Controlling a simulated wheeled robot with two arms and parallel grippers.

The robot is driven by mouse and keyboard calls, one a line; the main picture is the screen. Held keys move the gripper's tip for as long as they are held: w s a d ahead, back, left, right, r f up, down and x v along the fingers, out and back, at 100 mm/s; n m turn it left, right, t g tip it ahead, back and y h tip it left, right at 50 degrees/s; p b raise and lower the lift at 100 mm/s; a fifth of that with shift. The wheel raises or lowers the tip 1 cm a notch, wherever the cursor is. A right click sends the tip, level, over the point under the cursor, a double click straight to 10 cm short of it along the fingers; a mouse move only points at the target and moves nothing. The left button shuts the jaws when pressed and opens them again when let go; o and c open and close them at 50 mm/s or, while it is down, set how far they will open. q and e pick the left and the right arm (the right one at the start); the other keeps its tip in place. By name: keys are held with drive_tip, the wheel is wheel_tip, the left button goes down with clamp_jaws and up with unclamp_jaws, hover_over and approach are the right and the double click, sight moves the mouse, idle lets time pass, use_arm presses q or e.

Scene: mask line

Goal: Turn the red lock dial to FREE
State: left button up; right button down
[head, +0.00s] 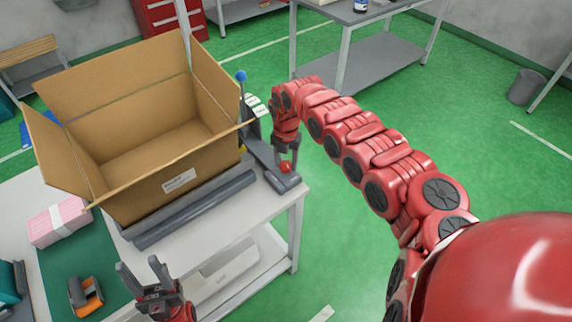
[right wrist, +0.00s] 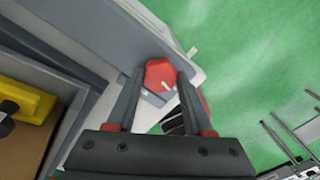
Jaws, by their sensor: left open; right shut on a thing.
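The red lock dial (head: 285,166) sits on the grey end of the machine at the table's right corner in the head view. In the right wrist view the dial (right wrist: 159,75) is a red knob with a small pale mark, between the fingertips. My right gripper (head: 287,153) reaches down onto it and is shut on it; its fingers also show in the right wrist view (right wrist: 160,98). A white label lies partly hidden beside the dial, and its lettering cannot be read. My left gripper (head: 143,272) is open and empty at the table's front, away from the dial.
An open cardboard box (head: 150,190) stands on the machine left of the dial. A blue-knobbed lever (head: 241,77) rises behind the box's right corner. A pink-and-white pack (head: 59,222) and an orange-and-black tool (head: 86,296) lie at the left.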

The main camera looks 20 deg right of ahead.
sight(286, 164)
drive_tip(key=shift+w+n+b, duration=0.1)
drive_tip(key=shift+n+b, duration=0.45)
drive_tip(key=shift+n, duration=0.65)
drive_tip(key=shift+c, duration=1.4)
unclamp_jaws()
wheel_tip(286, 164, up, 18)
drive_tip(key=b, duration=0.3)
drive_tip(key=shift+f, duration=0.25)
drive_tip(key=shift+f, duration=0.1)
